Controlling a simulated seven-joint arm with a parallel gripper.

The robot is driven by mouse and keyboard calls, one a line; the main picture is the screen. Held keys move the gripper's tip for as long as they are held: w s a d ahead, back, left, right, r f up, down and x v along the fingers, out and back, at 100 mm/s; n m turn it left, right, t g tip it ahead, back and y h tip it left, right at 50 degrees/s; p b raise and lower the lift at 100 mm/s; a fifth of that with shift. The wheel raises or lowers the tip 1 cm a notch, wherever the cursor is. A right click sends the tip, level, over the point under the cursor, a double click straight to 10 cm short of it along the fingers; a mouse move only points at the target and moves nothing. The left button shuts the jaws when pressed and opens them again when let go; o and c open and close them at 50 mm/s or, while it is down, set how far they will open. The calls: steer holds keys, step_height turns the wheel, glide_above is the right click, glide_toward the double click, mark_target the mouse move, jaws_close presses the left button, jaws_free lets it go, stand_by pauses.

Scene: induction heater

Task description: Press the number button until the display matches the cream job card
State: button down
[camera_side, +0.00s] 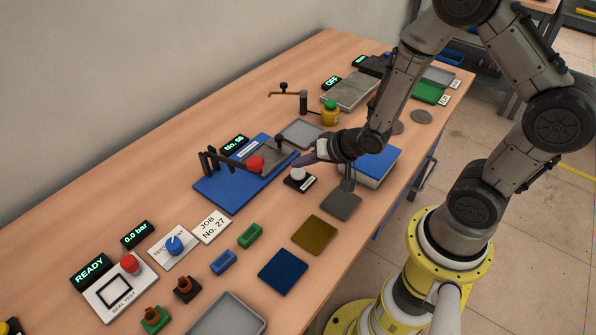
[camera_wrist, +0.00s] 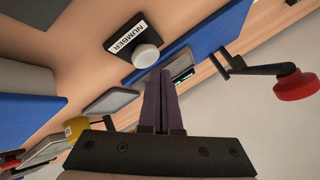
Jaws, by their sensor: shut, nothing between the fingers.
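The number button (camera_side: 298,174) is a white round cap on a black base, just right of the blue press board. In the wrist view the white button (camera_wrist: 146,56) sits beside the printed word NUMBER. My gripper (camera_side: 303,160) is shut and empty, its dark fingertips close to the button; I cannot tell whether they touch it. In the wrist view the closed fingers (camera_wrist: 162,74) end just beside the cap. The display (camera_side: 235,143) behind the board appears to read No. 58, though its digits are small. The cream job card (camera_side: 211,227) reads JOB No. 27.
The blue board (camera_side: 225,190) carries a lever with a red knob (camera_side: 255,163) left of my gripper. A blue-topped block (camera_side: 378,162) and a grey plate (camera_side: 341,206) lie to the right.

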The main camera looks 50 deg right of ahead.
mark_target(302, 175)
steer(key=shift+f, duration=0.1)
steer(key=shift+f, duration=0.35)
steer(key=shift+f, duration=0.5)
stand_by(0.9)
steer(key=shift+r, duration=0.95)
steer(key=shift+r, duration=2.5)
